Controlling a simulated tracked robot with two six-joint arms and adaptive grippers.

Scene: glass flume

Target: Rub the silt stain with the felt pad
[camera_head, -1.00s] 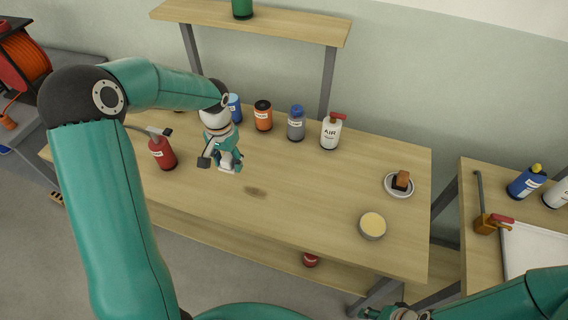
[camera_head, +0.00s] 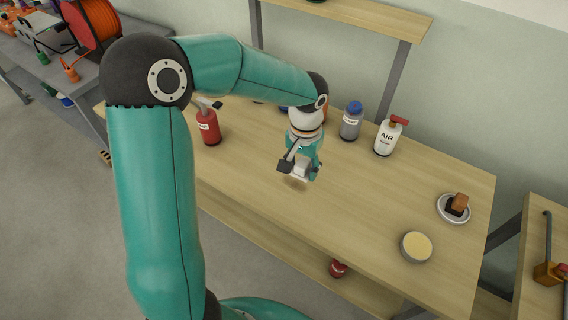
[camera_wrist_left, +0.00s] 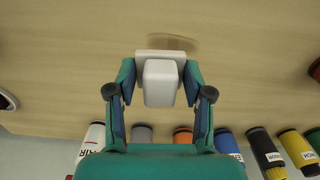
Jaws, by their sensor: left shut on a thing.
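The felt pad is a pale white block (camera_wrist_left: 162,84) with a wider flat plate at its far end in the left wrist view. My left gripper (camera_wrist_left: 160,76) is shut on it from both sides. In the head view, my left gripper (camera_head: 300,168) holds the pad low over the wooden table, and the arm and fingers partly hide it. The silt stain (camera_head: 296,184) is a brown smudge showing just in front of the pad. In the left wrist view the stain (camera_wrist_left: 182,42) shows at the plate's far edge, partly covered. I cannot tell whether the pad touches the table.
A red extinguisher-like bottle (camera_head: 208,127) stands left of the gripper. A grey bottle (camera_head: 350,121) and a white AIR bottle (camera_head: 388,136) stand behind it. A yellow-topped tin (camera_head: 416,247) and a plate with a brown block (camera_head: 454,208) are at right. The table between is clear.

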